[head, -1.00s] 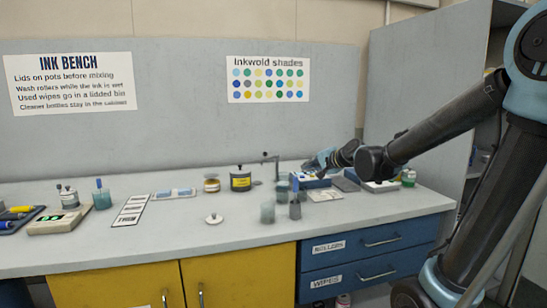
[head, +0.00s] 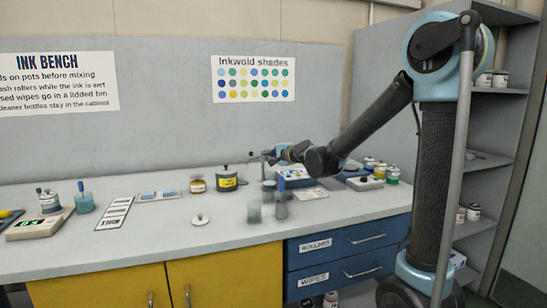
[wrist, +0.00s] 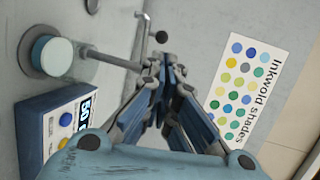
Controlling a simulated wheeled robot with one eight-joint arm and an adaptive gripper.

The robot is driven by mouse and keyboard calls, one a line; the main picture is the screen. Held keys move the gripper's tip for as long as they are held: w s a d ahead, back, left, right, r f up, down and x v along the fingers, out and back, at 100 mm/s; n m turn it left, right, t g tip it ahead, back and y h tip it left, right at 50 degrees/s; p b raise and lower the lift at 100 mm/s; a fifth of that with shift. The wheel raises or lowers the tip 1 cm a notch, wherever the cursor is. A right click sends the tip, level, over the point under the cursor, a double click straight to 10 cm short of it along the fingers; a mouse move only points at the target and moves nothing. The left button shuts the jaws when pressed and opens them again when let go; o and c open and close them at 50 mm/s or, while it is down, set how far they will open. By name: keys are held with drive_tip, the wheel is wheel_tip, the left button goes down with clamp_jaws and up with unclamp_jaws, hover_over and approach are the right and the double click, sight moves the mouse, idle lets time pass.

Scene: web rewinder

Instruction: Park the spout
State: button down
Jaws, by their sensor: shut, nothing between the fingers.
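In the head view the spout is small and partly hidden at the back of the bench. My gripper (wrist: 166,68) is shut with its fingertips beside or against the bar's end; I cannot tell if they touch. In the head view my gripper (head: 270,157) is at the spout, above the bench.
A blue-and-white unit with a lit display (wrist: 60,118) stands close to the post. The wall behind carries a shade chart (head: 253,78).

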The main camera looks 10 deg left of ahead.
sight(252, 153)
drive_tip(key=x, duration=0.8)
drive_tip(key=shift+a, duration=0.15)
drive_tip(key=shift+w+a, duration=0.1)
drive_tip(key=shift+a, duration=0.5)
idle(0.4)
drive_tip(key=shift+w+a, duration=0.1)
drive_tip(key=shift+a, duration=0.45)
drive_tip(key=shift+w+a, duration=0.35)
drive_tip(key=shift+a, duration=0.5)
